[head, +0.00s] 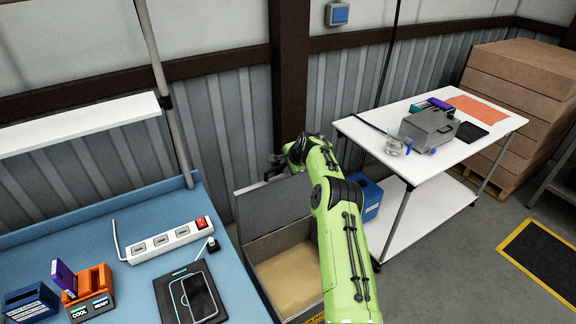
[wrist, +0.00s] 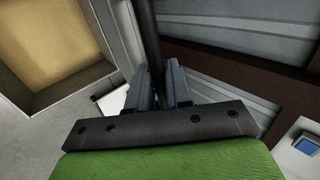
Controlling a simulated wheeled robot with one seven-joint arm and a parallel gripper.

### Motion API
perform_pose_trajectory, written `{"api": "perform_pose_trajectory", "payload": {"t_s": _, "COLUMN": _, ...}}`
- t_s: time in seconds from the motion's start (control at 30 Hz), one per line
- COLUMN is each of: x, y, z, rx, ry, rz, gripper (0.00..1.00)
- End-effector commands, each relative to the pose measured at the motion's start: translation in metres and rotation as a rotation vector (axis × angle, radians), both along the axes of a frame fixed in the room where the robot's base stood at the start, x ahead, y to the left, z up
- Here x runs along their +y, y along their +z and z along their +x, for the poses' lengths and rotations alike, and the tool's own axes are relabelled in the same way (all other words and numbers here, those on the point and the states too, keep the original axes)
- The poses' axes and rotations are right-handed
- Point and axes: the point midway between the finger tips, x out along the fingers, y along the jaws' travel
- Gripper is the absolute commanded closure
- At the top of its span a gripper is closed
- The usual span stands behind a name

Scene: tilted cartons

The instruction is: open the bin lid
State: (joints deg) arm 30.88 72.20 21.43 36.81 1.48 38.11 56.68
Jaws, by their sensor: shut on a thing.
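The bin (head: 262,248) stands on the floor between the blue bench and the white table, its tan inside in plain view. Its grey lid (head: 268,208) is raised and stands steeply up at the back of the opening. My gripper (head: 272,171) is at the lid's upper edge, partly hidden by my green arm. In the wrist view, my gripper's fingers (wrist: 158,88) are shut on a dark bar (wrist: 147,35), apparently the lid's handle. The open bin (wrist: 112,76) also shows there at upper left. My arm hides the bin's right side in the head view.
The blue bench (head: 130,285) at left holds a power strip (head: 165,243), a phone (head: 200,295) and an orange holder (head: 90,290). A white table (head: 475,152) at right carries a grey case (head: 428,130). A blue container (head: 367,200) stands right of my arm. The ribbed wall is close behind.

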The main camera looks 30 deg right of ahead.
Motion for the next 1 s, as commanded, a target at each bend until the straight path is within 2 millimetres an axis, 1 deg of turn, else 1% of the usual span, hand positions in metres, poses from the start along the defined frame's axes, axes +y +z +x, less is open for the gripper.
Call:
{"api": "perform_pose_trajectory", "payload": {"t_s": 0.03, "x": 0.002, "y": -0.005, "z": -0.001, "rx": 0.01, "ry": 0.005, "rz": 0.004, "gripper": 1.0}}
{"api": "perform_pose_trajectory", "payload": {"t_s": 0.07, "x": 0.002, "y": -0.005, "z": -0.001, "rx": 0.01, "ry": 0.005, "rz": 0.004, "gripper": 1.0}}
{"api": "perform_pose_trajectory", "payload": {"t_s": 0.1, "x": 0.002, "y": -0.005, "z": -0.001, "rx": 0.01, "ry": 0.005, "rz": 0.004, "gripper": 0.78}}
{"api": "perform_pose_trajectory", "payload": {"t_s": 0.2, "x": 0.002, "y": -0.004, "z": -0.001, "rx": 0.009, "ry": 0.004, "rz": 0.003, "gripper": 0.65}}
{"api": "perform_pose_trajectory", "payload": {"t_s": 0.47, "x": 0.0, "y": -0.002, "z": -0.001, "rx": 0.004, "ry": 0.001, "rz": 0.001, "gripper": 0.65}}
{"api": "perform_pose_trajectory", "payload": {"t_s": 0.57, "x": 0.0, "y": 0.004, "z": -0.004, "rx": 0.002, "ry": 0.001, "rz": 0.001, "gripper": 0.65}}
{"api": "perform_pose_trajectory", "payload": {"t_s": 0.63, "x": -0.001, "y": 0.011, "z": -0.01, "rx": 0.002, "ry": 0.0, "rz": 0.0, "gripper": 0.65}}
{"api": "perform_pose_trajectory", "payload": {"t_s": 0.7, "x": -0.001, "y": 0.02, "z": -0.018, "rx": 0.002, "ry": 0.001, "rz": -0.001, "gripper": 0.65}}
{"api": "perform_pose_trajectory", "payload": {"t_s": 0.77, "x": -0.002, "y": 0.034, "z": -0.029, "rx": 0.001, "ry": 0.0, "rz": -0.001, "gripper": 0.65}}
{"api": "perform_pose_trajectory", "payload": {"t_s": 1.0, "x": -0.003, "y": 0.085, "z": -0.071, "rx": 0.003, "ry": 0.0, "rz": -0.002, "gripper": 0.65}}
